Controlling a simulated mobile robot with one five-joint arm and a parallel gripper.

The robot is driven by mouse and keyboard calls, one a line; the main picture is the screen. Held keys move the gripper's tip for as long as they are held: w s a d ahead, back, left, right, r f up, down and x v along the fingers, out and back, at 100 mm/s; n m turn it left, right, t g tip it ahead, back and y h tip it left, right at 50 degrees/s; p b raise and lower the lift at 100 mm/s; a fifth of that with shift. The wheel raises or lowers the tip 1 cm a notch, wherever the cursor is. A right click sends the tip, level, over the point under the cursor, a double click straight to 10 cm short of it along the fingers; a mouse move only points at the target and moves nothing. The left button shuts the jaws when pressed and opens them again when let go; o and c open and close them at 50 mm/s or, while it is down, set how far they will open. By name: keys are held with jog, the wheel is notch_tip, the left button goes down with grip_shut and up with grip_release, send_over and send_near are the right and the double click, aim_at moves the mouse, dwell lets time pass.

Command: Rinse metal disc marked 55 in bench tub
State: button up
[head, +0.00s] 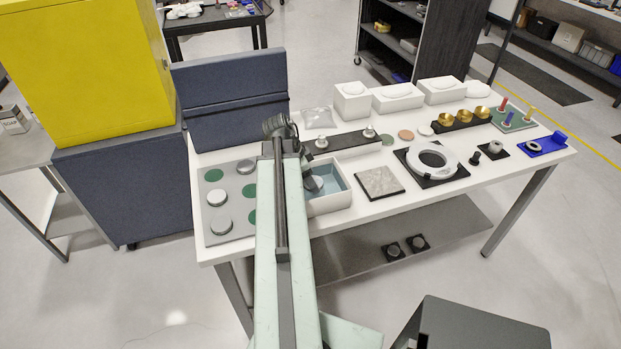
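The white bench tub (345,201), with a bluish inside, stands on the white table just right of my arm. My gripper (311,180) is at the tub's left part, partly hidden by my arm. A grey round shape shows at my fingertips; I cannot tell whether it is a held disc or part of the gripper. Metal discs sit on a grey board left of my arm: one at the back (245,166), one in the middle (217,197) and one in front (221,224). No 55 marking is readable.
The grey board (236,229) also has green round spots. A dark rack (352,146) with metal knobs stands behind the tub. Right of the tub are a grey square plate (380,182) and a white ring (433,160). A blue panel (230,97) rises behind the table's left.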

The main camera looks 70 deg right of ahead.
jog(key=shift+r+p, duration=2.65)
jog(key=shift+r, duration=0.35)
jog(key=shift+r, duration=0.1)
notch_tip(320, 180, up, 4)
jog(key=p, duration=0.4)
